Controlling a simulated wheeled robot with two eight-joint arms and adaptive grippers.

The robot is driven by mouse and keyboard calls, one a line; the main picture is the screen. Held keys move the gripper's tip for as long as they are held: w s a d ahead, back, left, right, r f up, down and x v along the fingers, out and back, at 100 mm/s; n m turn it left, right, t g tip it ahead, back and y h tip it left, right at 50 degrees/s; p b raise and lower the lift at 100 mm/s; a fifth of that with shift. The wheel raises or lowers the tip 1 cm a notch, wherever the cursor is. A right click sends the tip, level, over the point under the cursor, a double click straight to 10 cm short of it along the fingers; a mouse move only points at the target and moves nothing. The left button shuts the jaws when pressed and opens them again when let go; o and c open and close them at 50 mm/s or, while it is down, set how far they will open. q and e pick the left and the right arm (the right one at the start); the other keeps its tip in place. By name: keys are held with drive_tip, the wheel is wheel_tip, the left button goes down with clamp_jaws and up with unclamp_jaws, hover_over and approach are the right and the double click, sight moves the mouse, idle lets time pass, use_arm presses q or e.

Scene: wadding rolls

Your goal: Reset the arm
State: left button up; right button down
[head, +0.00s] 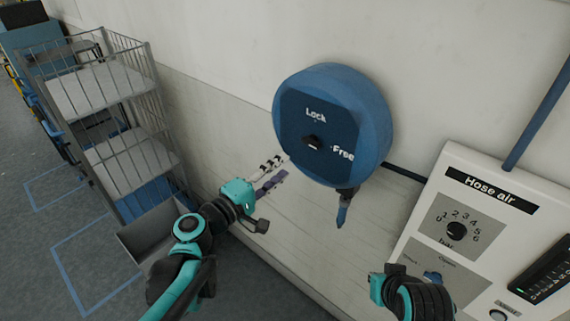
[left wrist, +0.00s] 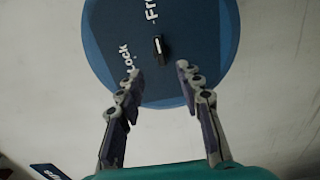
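My left gripper (head: 274,172) is in front of the lower left of a round blue hose reel (head: 365,95) on the wall. The reel carries a dark knob (head: 312,143) between the labels "Lock" and "Free". In the left wrist view the left gripper (left wrist: 158,82) is open and empty, its two fingers apart. The knob (left wrist: 158,45) shows beyond the fingertips, between and apart from them. My right gripper (head: 385,285) is low in the head view, in front of the "Hose air" panel (head: 420,200); its fingers cannot be made out.
A blue nozzle (head: 342,213) hangs below the reel. The panel has a dial (head: 457,230) and a dark display (head: 545,270). A grey wire-sided shelf cart (head: 135,155) stands at the left, beside blue floor markings.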

idle(0.3)
use_arm(q)
drive_tip(key=s+f+m+g+y+b, duration=0.25)
drive_tip(key=s+f+m+b, duration=0.2)
drive_tip(key=f, duration=0.55)
drive_tip(key=s+f+m+g+y+b, duration=0.25)
drive_tip(key=s+f+b, duration=0.35)
drive_tip(key=f, duration=0.4)
drive_tip(key=s+a+f+m+g+y+b, duration=0.2)
drive_tip(key=s+a+f+y+b, duration=0.3)
drive_tip(key=a+f, duration=0.6)
drive_tip(key=shift+s+a+f+m+g+y, duration=0.3)
drive_tip(key=shift+s+m, duration=0.5)
drive_tip(key=shift+s, duration=0.4)
drive_tip(key=shift+d, duration=0.1)
